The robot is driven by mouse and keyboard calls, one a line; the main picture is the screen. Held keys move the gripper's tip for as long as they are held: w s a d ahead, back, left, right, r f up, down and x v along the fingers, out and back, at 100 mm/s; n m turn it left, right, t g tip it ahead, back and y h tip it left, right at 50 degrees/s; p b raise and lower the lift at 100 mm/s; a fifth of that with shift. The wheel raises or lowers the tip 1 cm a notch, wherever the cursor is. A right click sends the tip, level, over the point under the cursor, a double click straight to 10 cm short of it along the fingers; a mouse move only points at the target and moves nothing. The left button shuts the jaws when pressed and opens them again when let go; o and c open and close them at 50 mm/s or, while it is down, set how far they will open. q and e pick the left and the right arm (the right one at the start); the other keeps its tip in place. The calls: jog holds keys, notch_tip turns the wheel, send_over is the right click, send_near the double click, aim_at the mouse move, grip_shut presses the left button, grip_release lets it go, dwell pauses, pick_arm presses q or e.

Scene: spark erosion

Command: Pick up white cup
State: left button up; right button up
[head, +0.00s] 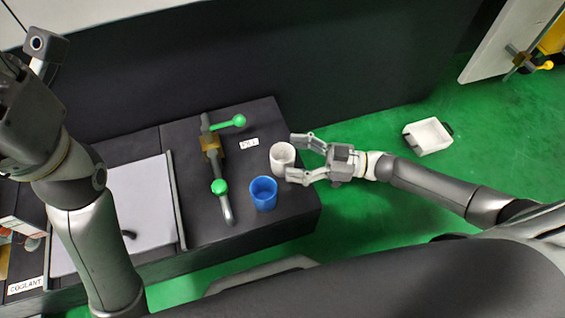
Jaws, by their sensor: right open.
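The white cup (282,158) stands upright on the dark bench top (240,232), near its right end. My right gripper (291,157) is open and comes in from the right. Its two fingers reach to the cup's right side, one toward the far side and one toward the near side. I cannot tell whether they touch the cup. My left arm shows at the left edge of the head view, but its gripper fingers cannot be made out clearly.
A blue cup (263,194) stands just in front of the white cup. A lever with green knobs (219,187) is left of both cups. A light grey panel (140,212) lies further left.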

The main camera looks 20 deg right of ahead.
aim_at(283, 157)
jog(key=b+x, duration=0.1)
jog(key=x, duration=0.2)
jog(key=shift+a, duration=0.25)
jog(key=c, duration=1.1)
